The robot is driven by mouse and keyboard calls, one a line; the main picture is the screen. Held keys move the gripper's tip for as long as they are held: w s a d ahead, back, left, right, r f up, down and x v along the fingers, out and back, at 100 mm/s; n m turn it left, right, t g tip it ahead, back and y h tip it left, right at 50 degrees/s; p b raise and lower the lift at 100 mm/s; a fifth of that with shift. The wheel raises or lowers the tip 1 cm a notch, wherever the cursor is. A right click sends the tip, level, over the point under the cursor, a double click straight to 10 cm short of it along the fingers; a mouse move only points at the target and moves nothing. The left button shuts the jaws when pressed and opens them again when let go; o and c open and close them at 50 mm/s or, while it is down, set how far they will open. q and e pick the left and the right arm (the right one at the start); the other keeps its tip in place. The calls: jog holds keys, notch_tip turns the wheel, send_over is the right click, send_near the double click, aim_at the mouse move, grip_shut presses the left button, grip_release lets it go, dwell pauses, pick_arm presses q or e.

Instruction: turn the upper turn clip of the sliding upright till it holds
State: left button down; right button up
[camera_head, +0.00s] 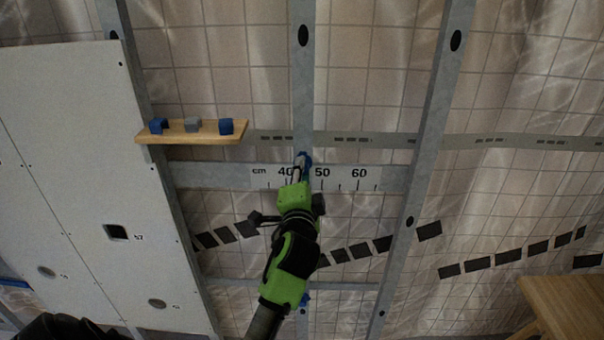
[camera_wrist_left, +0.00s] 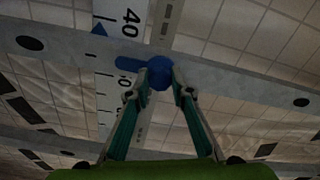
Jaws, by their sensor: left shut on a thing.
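The sliding upright (camera_head: 303,80) is the grey metal stud in the middle, crossing the centimetre scale (camera_head: 345,178) between 40 and 50. Its upper turn clip (camera_head: 304,157) is blue and partly hidden by my left gripper (camera_head: 299,172). In the left wrist view the clip (camera_wrist_left: 130,63) shows a round knob and a lever lying roughly along the upright (camera_wrist_left: 230,80). My left gripper (camera_wrist_left: 160,85) is shut on the knob, one finger at each side. A blue lower clip (camera_head: 304,299) shows partly behind my arm. My right gripper is not in view.
White panels (camera_head: 70,180) cover the left side. A wooden shelf (camera_head: 190,132) there holds two blue blocks and a grey one. Another stud (camera_head: 425,150) stands to the right. A wooden table (camera_head: 570,300) is at the lower right. Tiled wall lies behind.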

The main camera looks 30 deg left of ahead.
pick_arm(q)
jog(key=shift+f, duration=0.1)
dwell(0.4)
jog(key=c, duration=1.8)
grip_release()
jog(key=v, duration=0.7)
jog(key=shift+s+d, duration=0.2)
jog(key=shift+s, duration=0.05)
